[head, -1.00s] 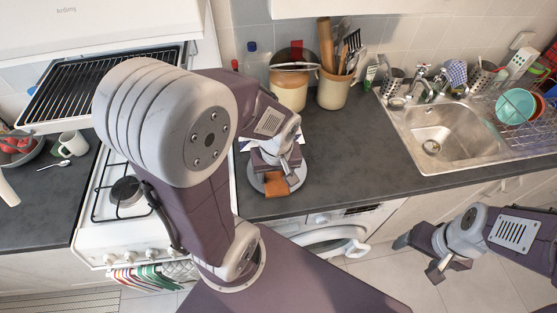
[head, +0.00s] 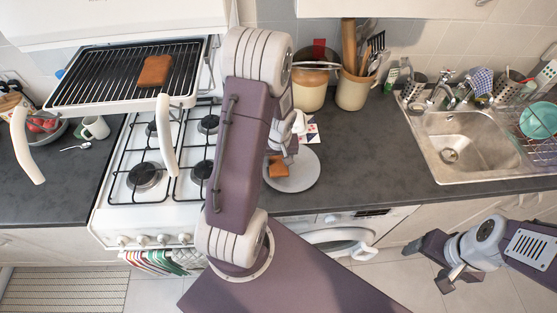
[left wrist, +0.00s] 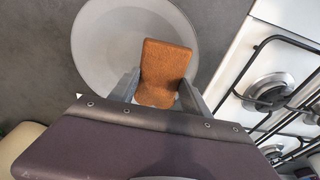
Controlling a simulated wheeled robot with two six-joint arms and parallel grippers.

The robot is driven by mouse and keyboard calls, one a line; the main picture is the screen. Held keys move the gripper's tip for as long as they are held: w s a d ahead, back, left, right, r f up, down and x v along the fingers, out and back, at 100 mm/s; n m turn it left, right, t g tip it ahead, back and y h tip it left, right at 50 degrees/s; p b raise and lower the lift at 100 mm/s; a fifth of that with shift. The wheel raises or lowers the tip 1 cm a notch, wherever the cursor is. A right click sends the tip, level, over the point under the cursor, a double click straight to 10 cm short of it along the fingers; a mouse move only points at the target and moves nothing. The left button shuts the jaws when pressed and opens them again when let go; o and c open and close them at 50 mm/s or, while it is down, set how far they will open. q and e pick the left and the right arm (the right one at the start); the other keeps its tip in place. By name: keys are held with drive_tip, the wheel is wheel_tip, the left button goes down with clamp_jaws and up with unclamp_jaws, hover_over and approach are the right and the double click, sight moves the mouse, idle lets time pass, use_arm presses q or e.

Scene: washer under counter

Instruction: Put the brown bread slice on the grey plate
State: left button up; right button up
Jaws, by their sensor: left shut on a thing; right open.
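A brown bread slice (head: 278,167) is held in my left gripper (head: 284,153) over the left part of the grey plate (head: 302,180) on the dark counter. In the left wrist view the bread slice (left wrist: 163,66) stands between the two fingers of my left gripper (left wrist: 158,88), with the round plate (left wrist: 97,45) behind it. I cannot tell whether the slice touches the plate. A second brown bread slice (head: 154,71) lies on the grill rack. My right gripper (head: 436,264) is open and empty at the lower right, above the floor.
The grill pan (head: 110,85) juts out over the white gas stove (head: 150,215) left of my left arm. A patterned card (head: 312,131), a jar (head: 309,92) and a utensil pot (head: 354,90) stand behind the plate. Counter right of the plate is clear up to the sink (head: 455,150).

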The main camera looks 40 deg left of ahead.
use_arm(q)
drive_tip(key=shift+w+a+f, duration=0.1)
drive_tip(key=shift+f, duration=0.05)
drive_tip(key=shift+f+b, duration=0.25)
drive_tip(key=shift+b, duration=0.05)
drive_tip(key=shift+f, duration=0.25)
drive_tip(key=o, duration=1.5)
drive_tip(key=shift+c, duration=0.2)
drive_tip(key=shift+r, duration=0.1)
